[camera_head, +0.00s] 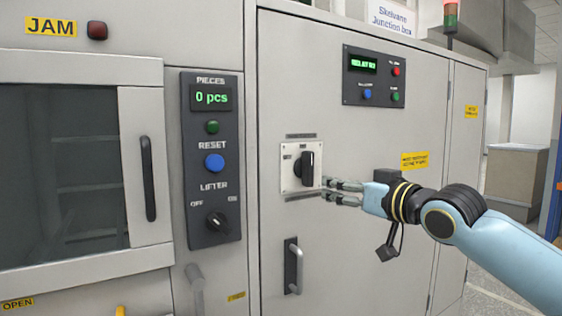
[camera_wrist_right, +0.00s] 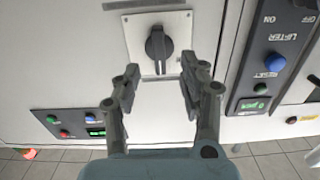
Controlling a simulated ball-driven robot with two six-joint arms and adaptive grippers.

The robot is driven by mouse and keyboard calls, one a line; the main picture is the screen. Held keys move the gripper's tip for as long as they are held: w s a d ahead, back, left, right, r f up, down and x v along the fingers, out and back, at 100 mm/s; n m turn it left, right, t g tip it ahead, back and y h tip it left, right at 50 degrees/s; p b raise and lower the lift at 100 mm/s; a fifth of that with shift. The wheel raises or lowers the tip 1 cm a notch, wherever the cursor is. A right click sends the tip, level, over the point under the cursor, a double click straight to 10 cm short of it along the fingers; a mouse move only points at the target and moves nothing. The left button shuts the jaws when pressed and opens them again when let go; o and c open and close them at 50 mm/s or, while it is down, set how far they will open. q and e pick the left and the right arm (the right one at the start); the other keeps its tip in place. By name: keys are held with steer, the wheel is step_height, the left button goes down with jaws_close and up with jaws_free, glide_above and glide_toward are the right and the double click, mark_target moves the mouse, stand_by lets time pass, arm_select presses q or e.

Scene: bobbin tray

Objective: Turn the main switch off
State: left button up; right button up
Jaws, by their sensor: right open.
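The main switch is a black rotary knob (camera_head: 308,168) on a pale square plate (camera_head: 289,180) on the grey cabinet door. In the head view the knob's grip stands about upright. It also shows in the right wrist view as a black knob (camera_wrist_right: 158,44), between and beyond the fingertips. My right gripper (camera_head: 345,192) is open and empty, just right of the switch plate. In the right wrist view its fingers (camera_wrist_right: 160,82) are spread to either side of the knob, and I see no contact. My left gripper is out of view.
Left of the switch is a dark panel (camera_head: 213,130) with a pieces display, reset button and lifter knob. A door handle (camera_head: 293,266) projects below the switch. A small panel with a display and buttons (camera_head: 374,78) sits above right. The door around the switch is flat.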

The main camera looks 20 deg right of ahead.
glide_toward(312, 159)
steer(key=w, duration=0.3)
steer(key=w+a+p, duration=0.1)
steer(key=w, duration=0.5)
steer(key=shift+a+f, duration=0.15)
steer(key=shift+a, duration=0.05)
steer(key=shift+w+f, duration=0.15)
steer(key=shift+w, duration=0.45)
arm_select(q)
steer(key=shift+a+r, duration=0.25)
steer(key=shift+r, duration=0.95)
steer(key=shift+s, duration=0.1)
arm_select(e)
steer(key=shift+c, duration=1)
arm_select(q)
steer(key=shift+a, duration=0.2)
arm_select(e)
jaws_close()
